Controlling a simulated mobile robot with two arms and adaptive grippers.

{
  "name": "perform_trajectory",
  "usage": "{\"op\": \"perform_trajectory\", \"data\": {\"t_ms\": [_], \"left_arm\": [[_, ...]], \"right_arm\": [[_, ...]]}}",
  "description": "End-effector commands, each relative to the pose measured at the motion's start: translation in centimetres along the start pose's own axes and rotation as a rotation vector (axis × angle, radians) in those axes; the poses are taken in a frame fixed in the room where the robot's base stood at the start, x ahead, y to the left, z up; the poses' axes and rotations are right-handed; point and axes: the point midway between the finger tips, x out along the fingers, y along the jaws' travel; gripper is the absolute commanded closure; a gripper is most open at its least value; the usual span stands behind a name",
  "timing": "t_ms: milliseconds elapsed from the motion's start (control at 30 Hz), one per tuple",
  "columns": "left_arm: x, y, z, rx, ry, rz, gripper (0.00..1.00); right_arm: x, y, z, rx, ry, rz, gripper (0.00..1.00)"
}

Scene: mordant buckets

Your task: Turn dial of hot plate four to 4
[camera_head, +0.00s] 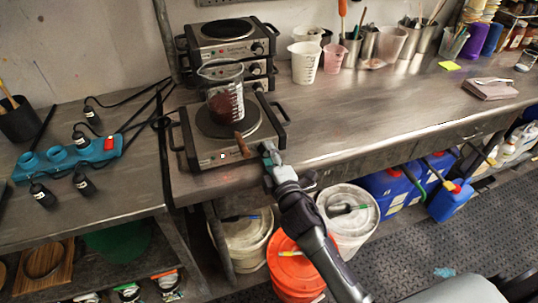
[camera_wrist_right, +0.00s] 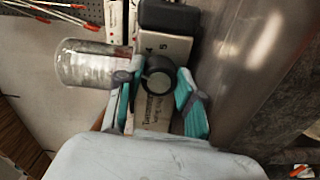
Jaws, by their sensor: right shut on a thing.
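The front hot plate (camera_head: 207,161) stands at the left end of the steel bench, with a glass beaker (camera_head: 226,100) of dark red liquid on its round plate. My right gripper (camera_head: 268,153) is at the right end of its front panel and hides the dial in the head view. In the right wrist view the black dial (camera_wrist_right: 158,76) sits between the teal fingers of my right gripper (camera_wrist_right: 160,88), which is shut on it. The printed digits 4 and 5 show beside the dial; its pointer cannot be made out. My left gripper is not in view.
Stacked hot plates (camera_head: 228,48) stand behind. A teal power strip (camera_head: 68,157) with several plugs lies on the left table. A white measuring cup (camera_head: 305,63) stands at the back. White and orange buckets (camera_head: 293,265) sit below. The bench's right half is mostly clear.

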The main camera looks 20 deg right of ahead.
Motion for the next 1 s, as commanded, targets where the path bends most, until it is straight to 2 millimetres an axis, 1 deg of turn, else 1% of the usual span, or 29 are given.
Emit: {"op": "perform_trajectory", "data": {"t_ms": [200, 500, 700, 1000], "left_arm": [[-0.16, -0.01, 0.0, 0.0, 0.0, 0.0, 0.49], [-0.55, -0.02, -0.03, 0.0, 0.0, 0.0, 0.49], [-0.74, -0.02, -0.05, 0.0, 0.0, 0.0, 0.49], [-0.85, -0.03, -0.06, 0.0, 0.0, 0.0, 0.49]], "right_arm": [[-0.03, -0.16, -0.05, 0.204, -0.001, -0.003, 0.97], [-0.02, -0.19, -0.04, 0.436, -0.002, -0.003, 0.97], [-0.01, -0.19, -0.09, 0.536, 0.0, -0.002, 0.97], [-0.01, -0.24, -0.08, 0.6, 0.0, -0.002, 0.97]]}}
